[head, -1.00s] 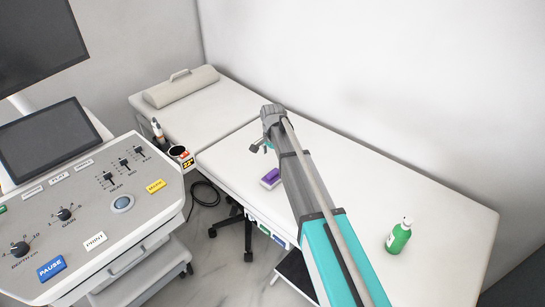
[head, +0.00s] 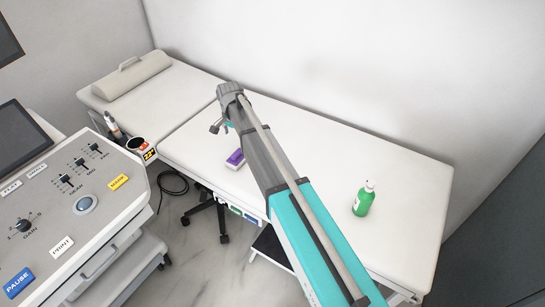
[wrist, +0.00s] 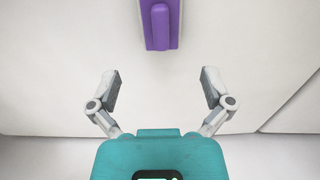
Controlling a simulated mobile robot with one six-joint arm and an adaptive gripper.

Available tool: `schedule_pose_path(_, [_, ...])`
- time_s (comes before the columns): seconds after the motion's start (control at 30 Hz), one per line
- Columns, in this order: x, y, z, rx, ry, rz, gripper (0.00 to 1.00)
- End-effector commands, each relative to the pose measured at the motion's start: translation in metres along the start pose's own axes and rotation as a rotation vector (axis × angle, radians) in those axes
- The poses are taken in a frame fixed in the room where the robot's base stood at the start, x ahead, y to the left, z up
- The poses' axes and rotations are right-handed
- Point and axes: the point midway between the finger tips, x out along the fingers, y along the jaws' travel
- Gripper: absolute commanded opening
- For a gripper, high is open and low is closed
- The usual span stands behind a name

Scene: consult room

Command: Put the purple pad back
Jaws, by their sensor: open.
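The purple pad (head: 236,158) lies on the white exam couch (head: 330,155), near its front edge and just left of my arm in the head view. In the wrist view the purple pad (wrist: 160,25) is at the top centre, cut off by the frame edge, with a raised purple strip along its middle. My gripper (head: 222,127) is over the couch, beyond the pad in the head view. In the wrist view my gripper (wrist: 160,88) has its two fingers wide apart with nothing between them. The pad lies ahead of the fingertips, in line with the gap.
A green bottle (head: 363,199) stands on the couch to the right of my arm. A console (head: 75,205) with knobs and labelled buttons is at the left. A dark cup (head: 136,145) and a probe (head: 112,126) sit beside it. A wheeled stool base (head: 208,210) is under the couch.

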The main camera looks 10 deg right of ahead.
Motion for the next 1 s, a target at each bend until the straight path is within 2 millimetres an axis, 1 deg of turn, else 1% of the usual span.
schedule_pose_path(0.07, [0.0,0.005,0.0,-0.005,0.0,0.0,1.0])
schedule_pose_path(0.17, [0.0,0.021,0.001,-0.027,0.0,0.0,1.0])
schedule_pose_path(0.27, [0.0,0.048,0.001,-0.069,0.0,0.0,1.0])
schedule_pose_path(0.37, [0.0,0.086,0.004,-0.131,0.0,0.001,1.0])
schedule_pose_path(0.4, [0.0,0.104,0.005,-0.162,0.0,0.001,1.0])
schedule_pose_path(0.47, [0.0,0.132,0.008,-0.211,-0.001,0.001,1.0])
schedule_pose_path(0.5, [0.0,0.152,0.011,-0.247,-0.001,0.001,1.0])
schedule_pose_path(0.57, [0.0,0.181,0.016,-0.301,-0.001,0.001,1.0])
schedule_pose_path(0.6, [0.0,0.2,0.02,-0.338,-0.001,0.001,1.0])
schedule_pose_path(0.67, [-0.001,0.228,0.026,-0.393,-0.001,0.001,1.0])
schedule_pose_path(0.7, [-0.001,0.245,0.032,-0.429,-0.001,0.001,1.0])
schedule_pose_path(0.8, [-0.001,0.284,0.043,-0.512,-0.002,0.001,1.0])
schedule_pose_path(0.83, [-0.001,0.293,0.047,-0.534,-0.002,0.001,1.0])
schedule_pose_path(0.9, [-0.001,0.312,0.054,-0.58,-0.002,0.001,1.0])
schedule_pose_path(1.0, [-0.001,0.33,0.06,-0.628,-0.002,0.001,1.0])
